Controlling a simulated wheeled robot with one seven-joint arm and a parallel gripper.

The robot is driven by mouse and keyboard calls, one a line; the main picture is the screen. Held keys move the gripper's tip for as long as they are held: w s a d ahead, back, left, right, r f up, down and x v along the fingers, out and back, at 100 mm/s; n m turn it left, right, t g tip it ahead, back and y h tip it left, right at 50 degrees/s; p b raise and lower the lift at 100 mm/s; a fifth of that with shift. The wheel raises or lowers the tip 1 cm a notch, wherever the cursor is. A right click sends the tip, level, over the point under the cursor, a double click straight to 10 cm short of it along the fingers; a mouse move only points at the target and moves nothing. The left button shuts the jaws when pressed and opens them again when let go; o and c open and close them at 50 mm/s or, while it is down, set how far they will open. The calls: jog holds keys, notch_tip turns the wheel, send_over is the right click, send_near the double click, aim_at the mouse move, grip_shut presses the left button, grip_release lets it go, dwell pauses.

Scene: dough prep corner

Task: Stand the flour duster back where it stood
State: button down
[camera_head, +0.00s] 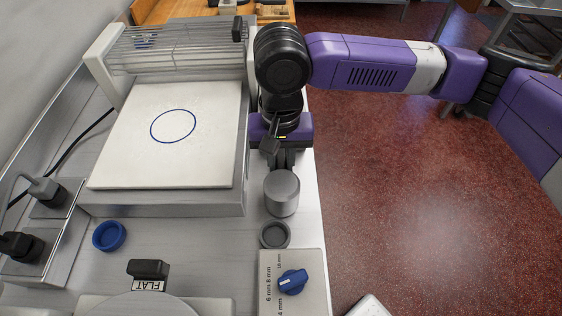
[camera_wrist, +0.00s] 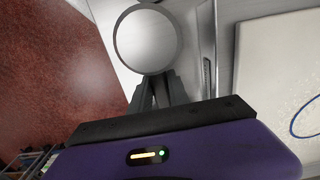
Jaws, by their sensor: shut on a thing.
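The flour duster, a grey metal cylinder (camera_head: 282,193), is upright at the right edge of the worktop, just beyond a small grey ring (camera_head: 275,235). My gripper (camera_head: 284,165) is shut on the duster from its far side. In the wrist view the duster's round pale top (camera_wrist: 147,40) shows between and beyond my gripper's fingers (camera_wrist: 158,82). The small ring lies nearer the front and looks empty, with a dark inside. I cannot tell whether the duster's base touches the worktop, as its underside is hidden.
A sheeter with a white board (camera_head: 130,165) marked with a blue circle stands left of my gripper. A blue ring (camera_head: 109,236) lies front left. A panel with a blue knob (camera_head: 292,282) and a black-handled part (camera_head: 148,269) are in front. The worktop's right edge drops to red floor (camera_head: 430,210).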

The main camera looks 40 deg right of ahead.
aim_at(281, 162)
jog(key=shift+f, duration=0.25)
jog(key=c, duration=1.3)
grip_release()
jog(key=shift+o, duration=0.2)
notch_tip(281, 162, up, 12)
